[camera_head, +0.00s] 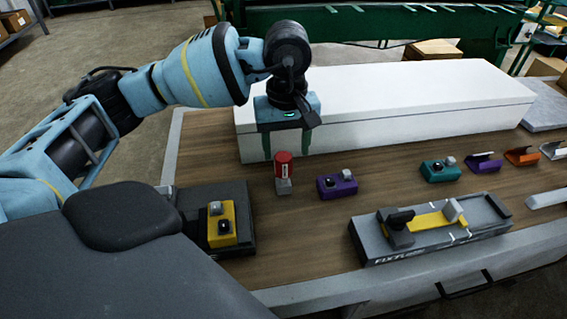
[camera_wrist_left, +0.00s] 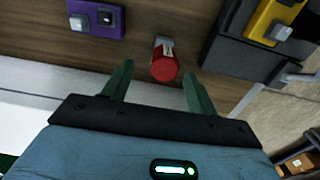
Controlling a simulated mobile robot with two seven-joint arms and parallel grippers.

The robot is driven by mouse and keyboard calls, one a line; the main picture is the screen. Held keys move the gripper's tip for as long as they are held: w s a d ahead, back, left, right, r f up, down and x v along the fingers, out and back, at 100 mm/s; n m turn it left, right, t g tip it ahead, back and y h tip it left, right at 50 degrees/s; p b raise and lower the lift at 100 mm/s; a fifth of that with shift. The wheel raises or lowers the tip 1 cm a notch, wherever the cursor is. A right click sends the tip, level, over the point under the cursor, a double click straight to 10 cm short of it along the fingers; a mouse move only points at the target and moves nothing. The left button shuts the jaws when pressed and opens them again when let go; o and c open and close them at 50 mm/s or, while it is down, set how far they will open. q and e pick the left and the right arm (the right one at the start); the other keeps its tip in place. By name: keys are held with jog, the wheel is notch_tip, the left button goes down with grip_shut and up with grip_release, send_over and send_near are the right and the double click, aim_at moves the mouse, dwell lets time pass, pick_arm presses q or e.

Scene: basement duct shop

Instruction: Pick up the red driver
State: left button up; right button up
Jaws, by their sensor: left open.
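The red driver (camera_head: 284,164) stands upright on the wooden bench top, its red body above a grey lower part. It also shows in the left wrist view (camera_wrist_left: 164,66), red end toward the camera, just beyond the gap between the fingertips. My left gripper (camera_head: 287,155) is open and empty, its green fingers pointing down close to the driver, one to each side in the picture. I cannot tell from these views whether a finger touches it. My right gripper is not in view.
A long white box (camera_head: 400,125) lies behind the driver. A purple block (camera_head: 336,187) sits to its right, and a yellow block (camera_head: 221,228) on a dark base to its left. A grey fixture (camera_head: 430,240) with a yellow bar is at the front right. A teal block (camera_head: 439,172) lies farther right.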

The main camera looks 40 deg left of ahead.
aim_at(283, 156)
pick_arm(q)
jog(key=f, duration=0.5)
jog(key=shift+s+a, duration=0.15)
jog(key=shift+s, duration=0.1)
grip_shut()
